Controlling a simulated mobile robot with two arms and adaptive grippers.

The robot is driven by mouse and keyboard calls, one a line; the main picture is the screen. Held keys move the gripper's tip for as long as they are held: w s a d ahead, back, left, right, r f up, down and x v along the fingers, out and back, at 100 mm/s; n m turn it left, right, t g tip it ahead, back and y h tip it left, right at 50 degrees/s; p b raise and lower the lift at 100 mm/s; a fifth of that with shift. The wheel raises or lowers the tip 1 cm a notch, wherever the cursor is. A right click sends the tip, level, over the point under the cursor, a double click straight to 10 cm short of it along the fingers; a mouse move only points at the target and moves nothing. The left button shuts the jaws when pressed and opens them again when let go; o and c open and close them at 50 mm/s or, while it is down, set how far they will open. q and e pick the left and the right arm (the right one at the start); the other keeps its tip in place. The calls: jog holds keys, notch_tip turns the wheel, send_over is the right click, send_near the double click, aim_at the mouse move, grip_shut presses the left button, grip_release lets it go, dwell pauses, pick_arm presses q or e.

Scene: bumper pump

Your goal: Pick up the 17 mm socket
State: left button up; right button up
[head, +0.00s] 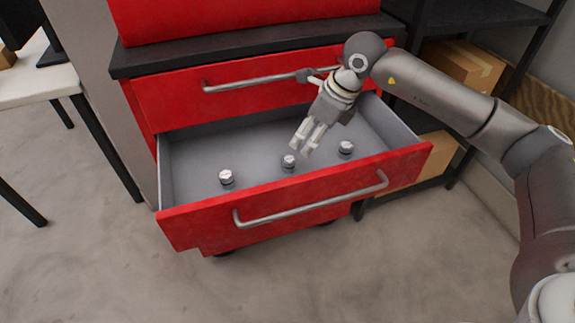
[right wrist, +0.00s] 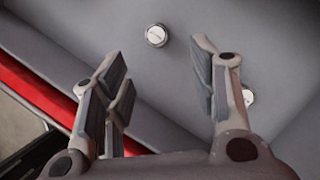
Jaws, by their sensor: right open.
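Three small silver sockets stand apart on the floor of the open drawer: a left one (head: 227,178), a middle one (head: 289,161) and a right one (head: 346,148). Their size marks are too small to read, so I cannot tell which is the 17 mm one. My right gripper (head: 303,147) is open and empty above the drawer, close to the middle socket in the picture. My left gripper is not in view.
The grey-lined drawer has a red front (head: 310,205) with a bar handle (head: 312,203). A shut red drawer (head: 180,100) is above it. A black shelf with cardboard boxes (head: 465,68) stands right, a white table (head: 35,85) left. The drawer floor around the sockets is clear.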

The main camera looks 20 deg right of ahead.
aim_at(291, 159)
jog(key=x, duration=0.5)
jog(key=shift+a+f, duration=0.1)
jog(key=shift+f, duration=0.1)
jog(key=x, duration=0.4)
jog(key=shift+a+b, duration=0.25)
jog(key=shift+b, duration=0.15)
jog(key=shift+w+f, duration=0.1)
jog(key=shift+f, duration=0.3)
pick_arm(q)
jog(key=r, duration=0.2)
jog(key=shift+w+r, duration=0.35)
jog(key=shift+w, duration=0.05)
pick_arm(e)
jog(key=c, duration=1.2)
